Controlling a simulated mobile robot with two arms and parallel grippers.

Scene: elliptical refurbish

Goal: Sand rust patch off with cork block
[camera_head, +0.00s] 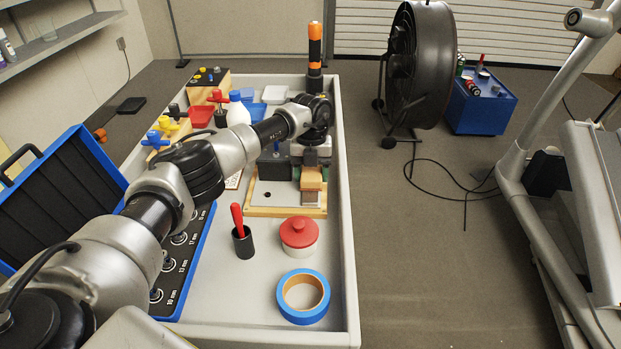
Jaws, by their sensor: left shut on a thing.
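My left arm reaches in from the left, and its left gripper (311,162) points down, shut on a tan-brown cork block (311,180). The block is over the right part of a metal plate (272,194) in a wooden frame (262,211) on the bench. A darker brown area shows just below the block; I cannot tell whether it is the rust patch or the block's side. I cannot tell whether the block touches the plate. The gripper and block hide part of the plate. My right gripper is not in view.
The bench (341,279) has a raised rim. In front of the plate are a red-lidded jar (299,233), a blue tape roll (303,297) and a black cup (243,243) with a red-handled tool. An open blue case (62,190) is left. Bottles and bins crowd the back.

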